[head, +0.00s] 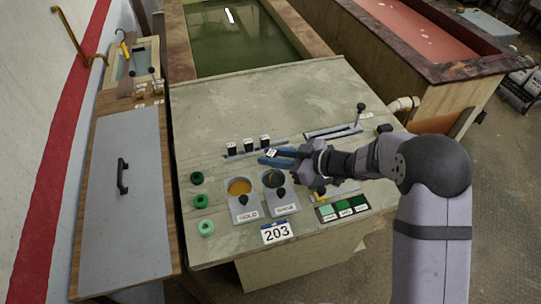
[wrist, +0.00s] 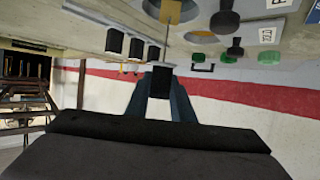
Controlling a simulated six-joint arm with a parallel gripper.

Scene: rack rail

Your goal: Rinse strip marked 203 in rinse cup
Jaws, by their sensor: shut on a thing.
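My gripper (head: 272,159) is shut on a strip by its dark block-shaped head, which has a pale label on top that is too small to read. In the wrist view the dark head (wrist: 161,82) sits between the blue fingers, and the thin strip (wrist: 166,45) extends from it toward a cup. In the head view the rinse cup (head: 274,180) lies just below the fingers, in a grey holder lettered RINSE. The strip's lower end appears at the cup's mouth; its depth inside is unclear. A card reading 203 (head: 276,233) lies in front of the cups.
The gold cup (head: 240,187) with orange liquid stands left of the rinse cup. Behind is a rack with several dark heads (head: 248,144). Green rings (head: 201,201) lie left, a green swatch card (head: 342,207) right, and a rail (head: 333,131) back right. The table's back left is clear.

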